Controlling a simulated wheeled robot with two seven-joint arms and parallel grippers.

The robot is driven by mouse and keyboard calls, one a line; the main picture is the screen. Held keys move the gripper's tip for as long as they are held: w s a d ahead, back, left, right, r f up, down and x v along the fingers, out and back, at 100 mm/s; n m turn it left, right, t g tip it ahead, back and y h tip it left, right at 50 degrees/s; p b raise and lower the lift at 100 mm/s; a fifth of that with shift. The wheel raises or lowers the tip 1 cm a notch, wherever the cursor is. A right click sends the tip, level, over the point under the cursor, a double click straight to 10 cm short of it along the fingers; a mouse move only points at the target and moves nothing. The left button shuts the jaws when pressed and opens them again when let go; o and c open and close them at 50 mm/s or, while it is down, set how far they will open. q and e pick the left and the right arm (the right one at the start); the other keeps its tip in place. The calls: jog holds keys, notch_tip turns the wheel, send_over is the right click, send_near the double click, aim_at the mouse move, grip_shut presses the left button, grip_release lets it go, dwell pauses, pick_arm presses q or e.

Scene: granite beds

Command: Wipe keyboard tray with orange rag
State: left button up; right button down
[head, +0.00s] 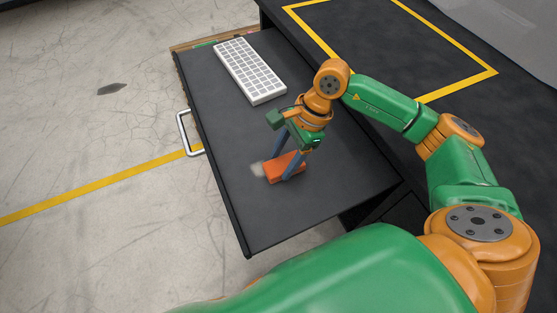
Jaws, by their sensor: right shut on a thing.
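The keyboard tray (225,150) is a dark pull-out board with a silver handle (184,134) on its left edge. The orange rag (272,168) is a small folded piece on the tray's middle. My right gripper (284,173) points down and is shut on the orange rag, which appears to touch the tray surface. A pale greyish smudge (257,168) lies on the tray just left of the rag. My left gripper is not in view.
A white keyboard (250,70) lies on the far part of the tray, beyond my right gripper. A dark bench top (385,50) with a yellow taped outline stands to the right. The tray's near part is clear. Concrete floor (80,130) with a yellow line lies left.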

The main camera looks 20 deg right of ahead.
jog(key=shift+d+f, duration=0.1)
jog(key=shift+d, duration=0.1)
jog(key=shift+s+a, duration=0.1)
jog(key=shift+a, duration=1)
jog(key=shift+d, duration=1.2)
jog(key=shift+r+p, duration=0.5)
jog(key=shift+r, duration=0.6)
jog(key=shift+a, duration=0.1)
